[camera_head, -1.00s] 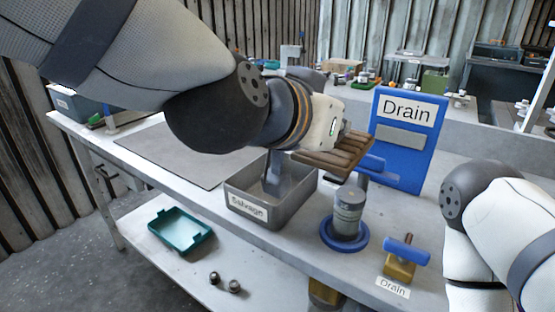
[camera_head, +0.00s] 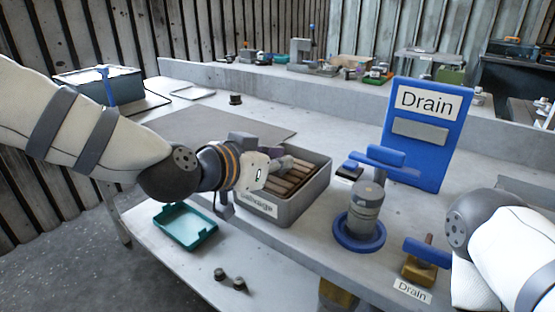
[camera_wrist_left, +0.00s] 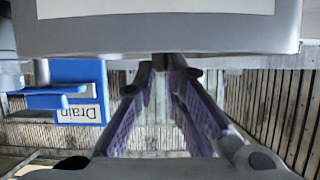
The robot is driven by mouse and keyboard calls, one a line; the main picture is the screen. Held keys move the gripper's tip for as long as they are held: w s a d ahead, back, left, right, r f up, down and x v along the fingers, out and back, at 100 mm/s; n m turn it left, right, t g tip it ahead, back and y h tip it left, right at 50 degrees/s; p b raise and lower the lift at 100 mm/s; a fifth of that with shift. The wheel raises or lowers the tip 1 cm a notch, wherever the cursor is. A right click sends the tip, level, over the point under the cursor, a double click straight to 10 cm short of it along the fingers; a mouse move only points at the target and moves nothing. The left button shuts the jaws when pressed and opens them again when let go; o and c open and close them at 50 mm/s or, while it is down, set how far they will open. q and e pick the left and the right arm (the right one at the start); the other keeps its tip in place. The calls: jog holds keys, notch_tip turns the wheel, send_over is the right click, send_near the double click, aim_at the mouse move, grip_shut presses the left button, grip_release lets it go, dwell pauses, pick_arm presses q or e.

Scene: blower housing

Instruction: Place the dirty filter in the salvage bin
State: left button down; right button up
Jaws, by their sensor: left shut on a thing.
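The dirty filter (camera_head: 290,182), a brown pleated panel, is inside the grey metal salvage bin (camera_head: 292,214) in the head view, with its top showing below the rim. My left gripper (camera_head: 284,164) reaches over the bin's left side and is shut on the filter at its near upper part. The contact itself is partly hidden by the gripper body. The wrist view shows the purple-padded fingers (camera_wrist_left: 160,85), but the filter is not clearly made out there. My right gripper is out of view; only part of my right arm shows.
A blue Drain panel (camera_head: 424,150) stands behind a grey cylinder (camera_head: 366,207) in a blue ring, right of the bin. A blue-handled valve (camera_head: 424,262) is at front right. A teal tray (camera_head: 185,228) lies on the lower shelf. The grey mat (camera_head: 215,128) behind the gripper is clear.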

pick_arm(q)
jog(key=shift+f, duration=0.4)
jog(key=c, duration=1.7)
grip_release()
jog(key=shift+o, duration=0.2)
